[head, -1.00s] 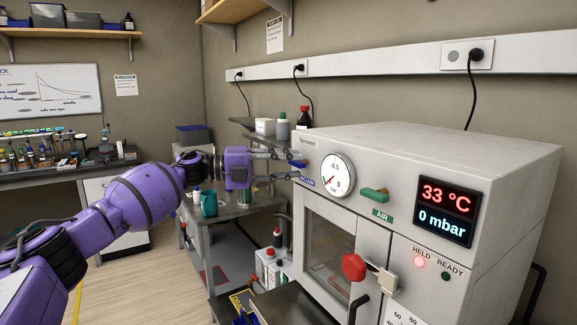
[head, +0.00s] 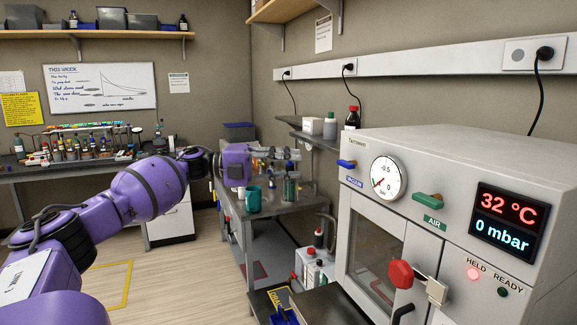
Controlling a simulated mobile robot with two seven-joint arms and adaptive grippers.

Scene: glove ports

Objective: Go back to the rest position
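My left gripper (head: 289,161) is in the middle of the head view, left of the grey vacuum oven (head: 450,165). Its two fingers are spread apart with nothing visible between them. It is clear of the oven's blue vacuum handle (head: 346,164). The oven also carries a round gauge (head: 387,180), a green air handle (head: 428,200) and a red door knob (head: 401,274). Its door is shut. The display (head: 506,218) reads 32 °C and 0 mbar, and the red HELD lamp (head: 473,274) is lit. My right gripper is out of view.
A metal cart (head: 262,213) with a teal mug (head: 253,199) and bottles stands below and behind my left gripper. A wall shelf (head: 316,138) holds a white tub and bottles. A cluttered bench (head: 30,176) is at the back left. Open floor (head: 190,275) lies between.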

